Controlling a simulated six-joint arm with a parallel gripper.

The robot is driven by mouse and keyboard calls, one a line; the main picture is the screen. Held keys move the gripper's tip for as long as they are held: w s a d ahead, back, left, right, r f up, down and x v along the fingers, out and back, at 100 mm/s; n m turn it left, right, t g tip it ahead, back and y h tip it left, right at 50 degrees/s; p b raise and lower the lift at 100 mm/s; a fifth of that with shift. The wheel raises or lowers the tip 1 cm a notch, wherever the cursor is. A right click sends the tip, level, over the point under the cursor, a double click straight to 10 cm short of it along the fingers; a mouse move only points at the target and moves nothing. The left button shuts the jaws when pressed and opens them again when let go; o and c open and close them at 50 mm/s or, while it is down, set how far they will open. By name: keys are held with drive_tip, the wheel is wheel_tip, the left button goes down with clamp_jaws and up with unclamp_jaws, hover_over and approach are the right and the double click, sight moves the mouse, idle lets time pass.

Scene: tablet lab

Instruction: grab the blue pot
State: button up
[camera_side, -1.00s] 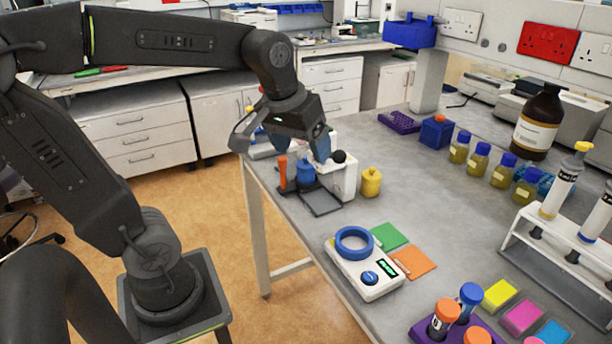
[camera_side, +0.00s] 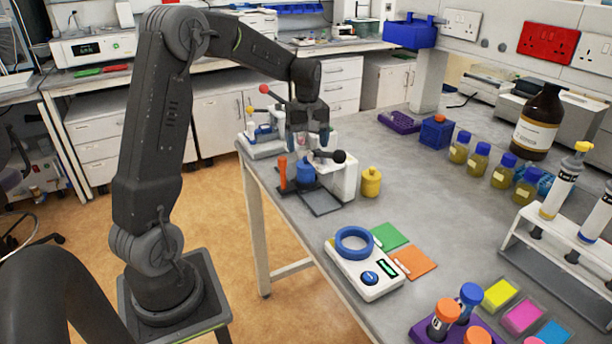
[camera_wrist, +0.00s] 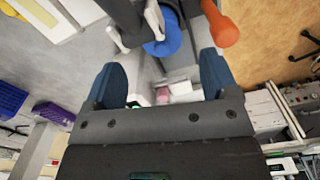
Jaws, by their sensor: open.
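The blue pot (camera_side: 305,172) stands on the dark tray of a white press near the left edge of the bench, between an orange handle (camera_side: 283,173) and the press body. In the wrist view the blue pot (camera_wrist: 170,40) shows at the top centre, partly covered by a grey part of the press. My gripper (camera_side: 307,140) points down above and behind the pot, apart from it. In the wrist view its two blue fingertips (camera_wrist: 160,80) are wide apart, with nothing held between them.
The white press (camera_side: 345,181) has a lever with a black knob (camera_side: 339,157) close to my gripper. A yellow pot (camera_side: 371,182) stands to its right. Another white device with a red-knobbed lever (camera_side: 264,89) is behind left. A scale with a blue ring (camera_side: 353,241) sits nearer the camera.

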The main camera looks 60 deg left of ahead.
sight(306, 164)
drive_tip(key=shift+a+f, duration=0.2)
drive_tip(key=shift+f, duration=1.8)
drive_tip(key=shift+a+f, duration=0.15)
drive_tip(key=shift+f, duration=1.8)
drive_tip(key=shift+c, duration=0.5)
drive_tip(key=c, duration=0.7)
